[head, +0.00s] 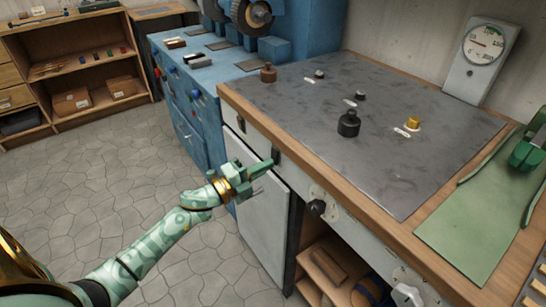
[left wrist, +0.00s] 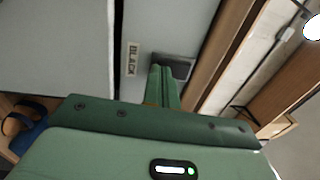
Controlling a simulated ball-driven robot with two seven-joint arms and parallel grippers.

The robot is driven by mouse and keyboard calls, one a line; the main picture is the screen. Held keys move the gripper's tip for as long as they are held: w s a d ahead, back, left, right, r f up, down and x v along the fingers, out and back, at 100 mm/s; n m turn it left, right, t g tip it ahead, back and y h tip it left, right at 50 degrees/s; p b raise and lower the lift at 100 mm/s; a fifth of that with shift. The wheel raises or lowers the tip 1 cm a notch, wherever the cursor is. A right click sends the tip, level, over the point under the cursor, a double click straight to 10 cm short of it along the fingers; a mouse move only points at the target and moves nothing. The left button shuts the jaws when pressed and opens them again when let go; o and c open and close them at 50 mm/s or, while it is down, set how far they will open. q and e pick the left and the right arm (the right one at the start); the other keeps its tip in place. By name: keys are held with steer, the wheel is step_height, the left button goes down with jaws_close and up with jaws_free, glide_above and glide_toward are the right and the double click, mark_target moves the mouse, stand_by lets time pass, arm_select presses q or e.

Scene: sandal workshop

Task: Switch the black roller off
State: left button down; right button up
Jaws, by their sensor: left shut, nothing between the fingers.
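A dark switch (left wrist: 172,66) sits on the grey front strip of the workbench, beside a label reading BLACK (left wrist: 132,58) in the left wrist view. In the head view the dark switch (head: 275,156) shows just past my fingertips. My left gripper (head: 262,168) is shut and empty, with its green fingers (left wrist: 163,86) pointing at the switch and covering part of it. I cannot tell whether they touch it. The switch's position is not clear. Dark round wheels (head: 257,13) show on the blue machine at the back. My right gripper is not in view.
The workbench top (head: 300,105) carries a black weight-like piece (head: 349,123), a brown one (head: 268,73) and a yellow one (head: 413,123). A dark knob (head: 316,207) protrudes from the front, right of the gripper. A green mat (head: 470,215) lies right. The floor at left is clear.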

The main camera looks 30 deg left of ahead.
arm_select(q)
steer(key=shift+w, duration=0.2)
stand_by(0.5)
steer(key=shift+s, duration=0.1)
steer(key=p+v, duration=0.1)
steer(key=v, duration=0.6)
steer(key=shift+s+a+r, duration=0.2)
steer(key=shift+s+r, duration=0.2)
